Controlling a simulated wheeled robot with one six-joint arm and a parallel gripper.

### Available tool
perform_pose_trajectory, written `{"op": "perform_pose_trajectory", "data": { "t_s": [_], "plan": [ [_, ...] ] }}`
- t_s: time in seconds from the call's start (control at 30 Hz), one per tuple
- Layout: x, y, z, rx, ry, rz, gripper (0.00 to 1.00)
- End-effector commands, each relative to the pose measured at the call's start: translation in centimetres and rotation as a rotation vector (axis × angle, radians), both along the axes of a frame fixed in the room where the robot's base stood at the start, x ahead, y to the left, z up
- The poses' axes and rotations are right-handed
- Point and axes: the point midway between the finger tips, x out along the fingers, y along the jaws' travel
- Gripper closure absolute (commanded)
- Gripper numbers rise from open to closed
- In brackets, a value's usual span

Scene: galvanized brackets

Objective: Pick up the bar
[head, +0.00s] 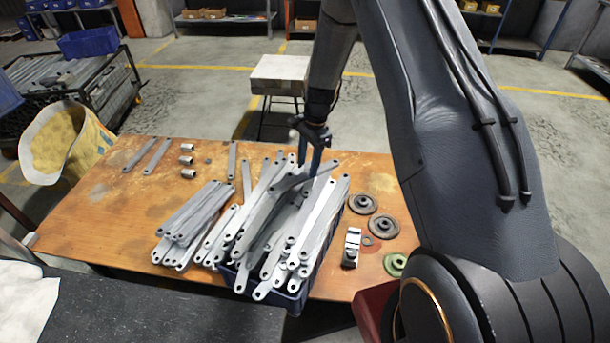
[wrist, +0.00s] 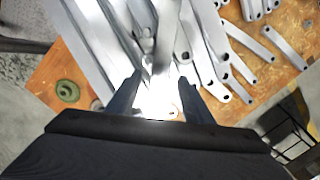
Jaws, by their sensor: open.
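Many flat galvanized bars with holes at their ends lie heaped in a dark blue crate (head: 296,304) on the wooden table; which one is the task's bar I cannot tell. My gripper (head: 311,168) is over the back of this heap, pointing down. In the wrist view my gripper (wrist: 155,88) is open, with its two dark fingers apart. A bright bar (wrist: 158,98) shows in the gap between the fingers, partly washed out by glare. Whether the fingers touch it I cannot tell. In the head view a bar (head: 290,183) lies crosswise on top of the heap beside the fingertips.
A stack of bars (head: 190,222) lies left of the crate on the table (head: 105,205). Grey discs (head: 362,203), a green disc (head: 395,264) and a small metal block (head: 351,247) lie to its right. The table's left part is mostly clear.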

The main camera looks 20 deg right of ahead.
Motion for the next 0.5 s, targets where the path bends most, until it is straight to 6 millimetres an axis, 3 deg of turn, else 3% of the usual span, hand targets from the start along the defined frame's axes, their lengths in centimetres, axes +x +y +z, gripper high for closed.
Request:
{"op": "perform_pose_trajectory", "data": {
  "t_s": [0.2, 0.5],
  "plan": [
    [-0.1, 0.5, -2.3, 0.000, 0.001, 0.001, 0.53],
    [0.0, 0.6, -2.8, 0.000, 0.000, 0.001, 0.53]
  ]
}}
